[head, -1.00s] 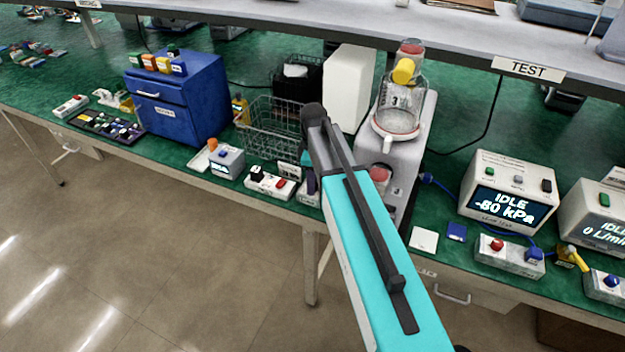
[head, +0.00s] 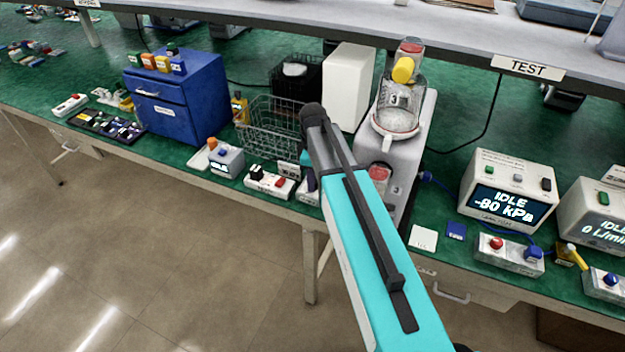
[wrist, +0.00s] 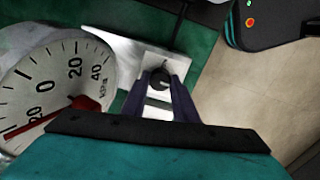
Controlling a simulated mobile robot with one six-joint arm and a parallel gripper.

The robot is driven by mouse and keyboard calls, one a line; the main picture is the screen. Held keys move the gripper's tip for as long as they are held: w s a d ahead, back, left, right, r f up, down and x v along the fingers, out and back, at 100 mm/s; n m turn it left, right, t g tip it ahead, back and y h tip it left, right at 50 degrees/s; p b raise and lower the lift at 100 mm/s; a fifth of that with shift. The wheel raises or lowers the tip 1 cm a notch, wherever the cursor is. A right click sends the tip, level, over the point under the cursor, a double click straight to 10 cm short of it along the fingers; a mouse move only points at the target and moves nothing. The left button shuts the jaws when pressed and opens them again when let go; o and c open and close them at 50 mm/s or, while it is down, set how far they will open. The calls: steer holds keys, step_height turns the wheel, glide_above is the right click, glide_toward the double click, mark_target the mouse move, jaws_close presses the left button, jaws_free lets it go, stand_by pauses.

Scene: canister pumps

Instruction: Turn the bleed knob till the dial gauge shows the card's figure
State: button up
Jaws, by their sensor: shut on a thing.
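In the wrist view my gripper (wrist: 162,86) has its two dark fingers closed around the small black bleed knob (wrist: 160,78), which sits on a pale block. The round white dial gauge (wrist: 45,75) is at the left edge of the wrist view, partly cut off. It is marked in kPa, and its red needle (wrist: 40,120) points to the lower left, past the lower 20 mark; its exact reading is cut off. In the head view my teal arm hides the gripper, and I cannot pick out the knob or gauge. I cannot make out a figure on any card.
A pump with a clear canister (head: 397,110) stands right of my arm. A wire basket (head: 270,128) and blue drawer cabinet (head: 180,100) are to the left. A test unit (head: 508,190) reading IDLE -80 kPa stands at the right, with a small switch box (head: 508,256) before it.

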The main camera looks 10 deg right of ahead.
steer(key=m, duration=0.9)
steer(key=shift+b, duration=0.4)
steer(key=m, duration=0.9)
steer(key=shift+m, duration=0.3)
steer(key=shift+w, duration=0.1)
steer(key=o, duration=1.1)
steer(key=shift+c, duration=0.2)
